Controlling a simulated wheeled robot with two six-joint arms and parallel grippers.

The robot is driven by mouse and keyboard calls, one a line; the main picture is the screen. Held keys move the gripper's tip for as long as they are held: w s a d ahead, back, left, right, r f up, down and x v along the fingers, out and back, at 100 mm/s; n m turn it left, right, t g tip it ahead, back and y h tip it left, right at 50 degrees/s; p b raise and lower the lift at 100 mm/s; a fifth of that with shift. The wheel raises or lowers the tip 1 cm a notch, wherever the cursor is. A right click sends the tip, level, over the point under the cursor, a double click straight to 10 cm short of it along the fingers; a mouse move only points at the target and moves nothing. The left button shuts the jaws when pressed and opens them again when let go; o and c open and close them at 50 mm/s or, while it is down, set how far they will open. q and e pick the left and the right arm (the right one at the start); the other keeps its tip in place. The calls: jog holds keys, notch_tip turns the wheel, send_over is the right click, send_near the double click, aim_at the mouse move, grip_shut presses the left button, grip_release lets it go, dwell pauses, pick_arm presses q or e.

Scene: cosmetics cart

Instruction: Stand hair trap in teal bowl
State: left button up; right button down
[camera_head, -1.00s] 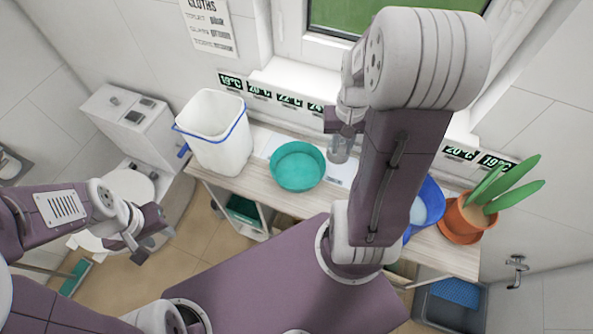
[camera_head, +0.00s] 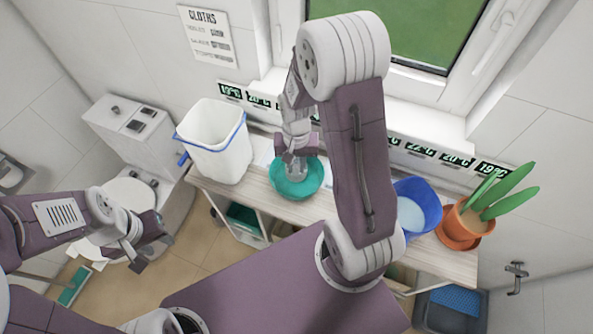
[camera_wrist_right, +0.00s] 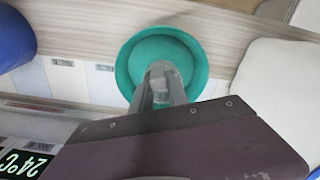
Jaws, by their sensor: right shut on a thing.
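The teal bowl (camera_head: 311,185) stands on the wooden cart top, right of the white bin. My right gripper (camera_head: 296,158) is over the bowl, shut on the hair trap (camera_head: 297,170), a clear grey cylinder held upright. In the right wrist view the hair trap (camera_wrist_right: 163,82) overlaps the teal bowl (camera_wrist_right: 196,58), between its middle and its near rim. I cannot tell whether its lower end touches the bowl floor. My left gripper (camera_head: 142,248) hangs at the left, away from the cart, its fingers apart and empty.
A blue bowl (camera_head: 420,200) and a potted plant (camera_head: 462,222) stand to the right. Number labels line the wall ledge behind. A toilet (camera_head: 128,192) is at the left.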

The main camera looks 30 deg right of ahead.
aim_at(296, 173)
notch_tip(296, 173, down, 3)
jog(key=shift+s+f, duration=0.1)
jog(key=shift+f, duration=0.3)
jog(key=shift+f, duration=0.15)
jog(key=c, duration=1.3)
grip_release()
